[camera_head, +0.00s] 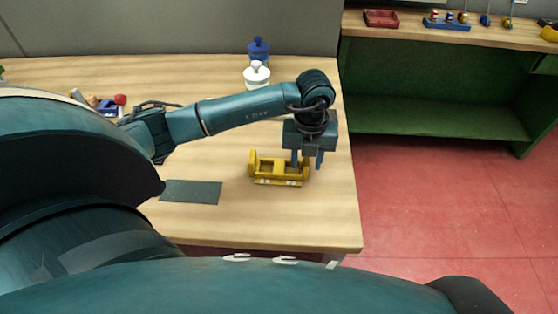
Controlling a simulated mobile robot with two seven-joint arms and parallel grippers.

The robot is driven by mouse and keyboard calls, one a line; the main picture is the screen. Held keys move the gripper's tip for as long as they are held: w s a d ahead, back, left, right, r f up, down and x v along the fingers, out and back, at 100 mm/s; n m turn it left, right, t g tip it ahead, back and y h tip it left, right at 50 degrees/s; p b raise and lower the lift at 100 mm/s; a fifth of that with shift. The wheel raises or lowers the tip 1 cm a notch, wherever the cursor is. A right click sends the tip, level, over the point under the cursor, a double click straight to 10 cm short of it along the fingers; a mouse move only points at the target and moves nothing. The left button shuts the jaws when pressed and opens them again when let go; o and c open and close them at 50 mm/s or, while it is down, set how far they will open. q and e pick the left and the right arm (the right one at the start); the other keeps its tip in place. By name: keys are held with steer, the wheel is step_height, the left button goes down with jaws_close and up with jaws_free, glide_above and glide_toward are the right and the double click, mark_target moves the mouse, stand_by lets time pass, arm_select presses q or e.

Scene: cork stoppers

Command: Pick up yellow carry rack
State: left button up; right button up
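The yellow carry rack (272,179) stands on the wooden table, right of a dark mat. My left arm reaches in from the left and bends down over the rack. My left gripper (307,160) points down at the rack's right end. Two blue fingers show with a gap between them, one in front of the rack and one to its right. Whether they touch the rack is too small to tell. My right gripper is not in view.
A dark mat (191,192) lies on the table (240,228) left of the rack. A white bottle (257,76) and a blue bottle (259,50) stand behind my arm. A green shelf (440,75) with small items stands at right, beyond red floor.

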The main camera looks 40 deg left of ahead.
arm_select(q)
steer(key=shift+c, duration=0.4)
jaws_close()
